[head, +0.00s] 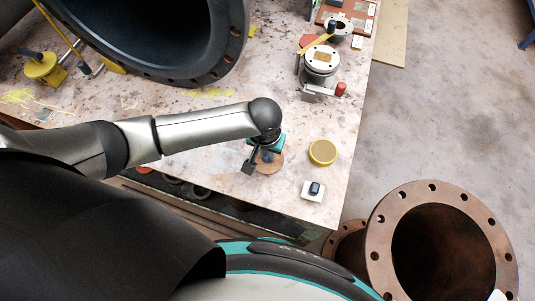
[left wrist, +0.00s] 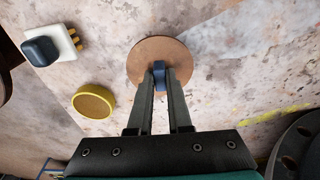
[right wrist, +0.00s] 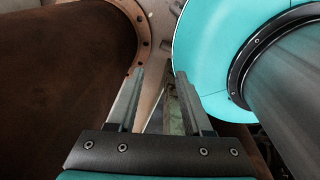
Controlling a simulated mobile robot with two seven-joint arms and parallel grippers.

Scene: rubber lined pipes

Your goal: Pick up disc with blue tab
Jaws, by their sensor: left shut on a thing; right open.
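The disc (head: 272,164) is a flat brown round plate on the worktable, and it also shows in the left wrist view (left wrist: 148,51). A blue tab (left wrist: 159,73) stands up from it. My left gripper (head: 258,163) is over the disc, with its fingers on both sides of the tab, shut on it in the left wrist view (left wrist: 159,80). I cannot tell whether the disc touches the table. My right gripper (right wrist: 157,82) is open and empty, away from the disc, beside a rusty pipe (right wrist: 75,60).
A yellow round lid (head: 322,152) and a white block with a dark knob (head: 313,190) lie to the right of the disc. A large black-lined pipe (head: 160,40) rests at the back left. A flanged brown pipe (head: 378,255) stands beyond the table's front right. A metal fixture (head: 320,62) stands behind.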

